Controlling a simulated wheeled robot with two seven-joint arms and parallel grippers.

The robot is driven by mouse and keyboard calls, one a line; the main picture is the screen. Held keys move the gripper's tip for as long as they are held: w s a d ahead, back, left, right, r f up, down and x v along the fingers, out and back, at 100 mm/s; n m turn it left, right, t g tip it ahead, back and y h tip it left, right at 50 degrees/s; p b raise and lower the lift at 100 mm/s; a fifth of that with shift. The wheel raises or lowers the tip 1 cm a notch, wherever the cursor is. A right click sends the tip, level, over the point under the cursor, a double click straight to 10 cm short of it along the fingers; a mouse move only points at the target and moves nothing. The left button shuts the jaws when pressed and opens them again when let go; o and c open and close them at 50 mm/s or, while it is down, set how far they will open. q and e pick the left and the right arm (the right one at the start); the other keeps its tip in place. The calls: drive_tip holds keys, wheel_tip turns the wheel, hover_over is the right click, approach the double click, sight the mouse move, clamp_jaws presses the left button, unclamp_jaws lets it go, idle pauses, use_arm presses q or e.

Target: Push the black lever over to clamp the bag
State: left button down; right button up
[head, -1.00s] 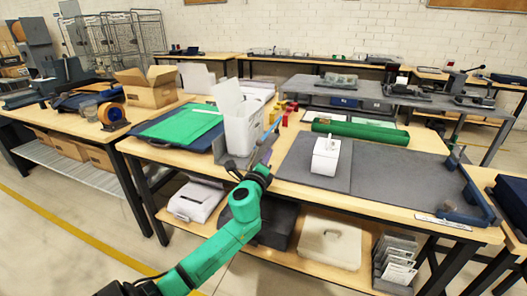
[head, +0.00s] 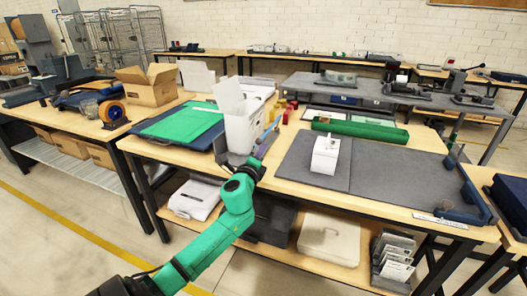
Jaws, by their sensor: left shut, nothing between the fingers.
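My left gripper (head: 266,143) is shut and empty, beside the right side of a white upright bag or bin (head: 242,125) on the table. A white sheet-like flap (head: 229,95) stands up from its top. A grey plate (head: 228,157) shows at its foot. A thin blue piece (head: 271,129) shows just beyond my fingers; I cannot tell what it belongs to. I cannot pick out the black lever for certain; the gripper and wrist cover part of that area. My right gripper is not in view.
A white block-like object (head: 325,155) stands on the grey mat (head: 375,175). A green tray (head: 360,130) lies behind it. A dark blue fixture (head: 470,210) is at the table's right end. Small yellow and red pieces stand behind the gripper.

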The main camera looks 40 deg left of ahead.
use_arm(q)
drive_tip(key=shift+a+r, duration=0.15)
drive_tip(key=shift+s+a+r+n+p, duration=0.3)
drive_tip(key=shift+a+r+n+p, duration=0.2)
drive_tip(key=shift+a+n+p, duration=0.25)
drive_tip(key=shift+s+a+r+n+g+p, duration=0.1)
drive_tip(key=shift+s+a+n+p, duration=0.2)
drive_tip(key=shift+a+n+p, duration=0.5)
drive_tip(key=shift+s+a+r+n+g+p, duration=0.15)
drive_tip(key=shift+s+a+n+p, duration=0.25)
drive_tip(key=shift+a+n, duration=0.6)
drive_tip(key=shift+s+a+r+n+g+p, duration=0.1)
drive_tip(key=shift+s+a+n+p, duration=0.15)
drive_tip(key=shift+a+n+p, duration=0.55)
drive_tip(key=shift+a, duration=0.1)
